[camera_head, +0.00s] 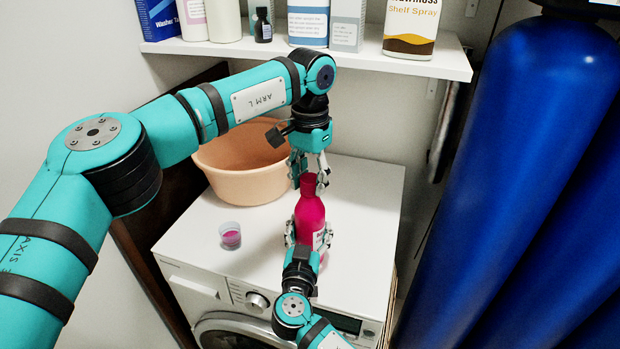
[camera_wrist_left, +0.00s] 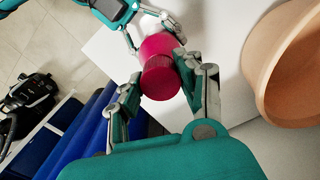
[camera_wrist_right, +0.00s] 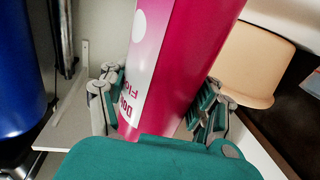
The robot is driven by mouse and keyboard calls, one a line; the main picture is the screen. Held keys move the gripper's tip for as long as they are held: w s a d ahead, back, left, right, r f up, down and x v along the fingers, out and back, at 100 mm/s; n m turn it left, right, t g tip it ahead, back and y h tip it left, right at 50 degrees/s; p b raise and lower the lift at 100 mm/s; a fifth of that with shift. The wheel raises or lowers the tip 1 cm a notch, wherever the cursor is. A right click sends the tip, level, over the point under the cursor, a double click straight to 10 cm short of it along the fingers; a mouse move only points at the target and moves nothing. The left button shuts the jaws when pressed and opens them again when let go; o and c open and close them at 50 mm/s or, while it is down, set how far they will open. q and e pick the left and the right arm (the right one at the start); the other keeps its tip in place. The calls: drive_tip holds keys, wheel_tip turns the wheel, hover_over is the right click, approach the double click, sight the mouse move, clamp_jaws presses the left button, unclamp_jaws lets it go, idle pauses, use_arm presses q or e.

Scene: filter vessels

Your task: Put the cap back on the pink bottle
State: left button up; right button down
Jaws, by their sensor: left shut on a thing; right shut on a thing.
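The pink bottle (camera_head: 309,222) stands upright above the white machine top, with its label partly showing. Its dark pink cap (camera_head: 308,184) is at the bottle's top, in line with the neck. The cap faces the camera in the left wrist view (camera_wrist_left: 160,79). I cannot tell whether it is fully seated. My left gripper (camera_head: 309,172) comes from above and is shut on the cap. My right gripper (camera_head: 310,238) is shut around the bottle's body. The bottle fills the middle of the right wrist view (camera_wrist_right: 172,70), between the right fingers.
A small clear cup (camera_head: 230,236) with pink contents stands on the white washing machine (camera_head: 190,238), left of the bottle. A peach basin (camera_head: 238,185) is behind it. A shelf (camera_head: 240,49) with several containers is above. Blue cylinders (camera_head: 540,150) stand at right.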

use_arm(q)
drive_tip(key=o, duration=0.7)
drive_tip(key=shift+r, duration=0.1)
drive_tip(key=shift+r, duration=2.2)
drive_tip(key=shift+c, duration=0.3)
